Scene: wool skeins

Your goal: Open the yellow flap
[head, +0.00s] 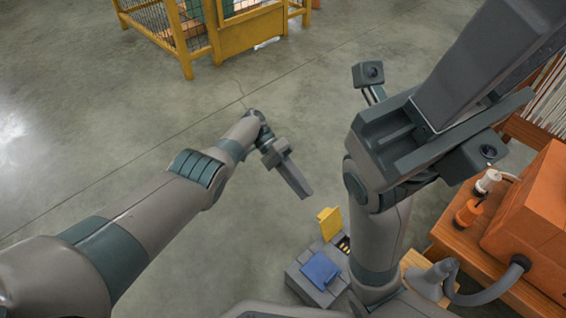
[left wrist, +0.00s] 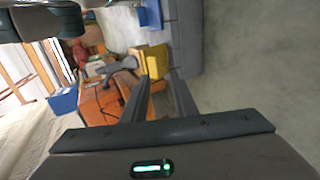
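The yellow flap (head: 328,223) stands raised on the grey box (head: 296,276), beside an uncovered dark slot (head: 344,244) with small yellow pieces. The blue flap (head: 320,270) lies flat on the same box. My left gripper (head: 302,188) is above and left of the yellow flap, apart from it, pointing down. In the left wrist view its two fingers (left wrist: 160,82) are spread with nothing held between them. The yellow flap (left wrist: 158,64) shows beyond the fingertips. My right gripper (head: 475,70) is large and close at the upper right; its finger gap is unclear.
An orange machine (head: 535,215) with a grey hose stands on a wooden table (head: 450,236) at the right. Orange and white bottles stand next to it. A yellow mesh cage (head: 245,35) stands far back. The grey floor (head: 110,130) between is clear.

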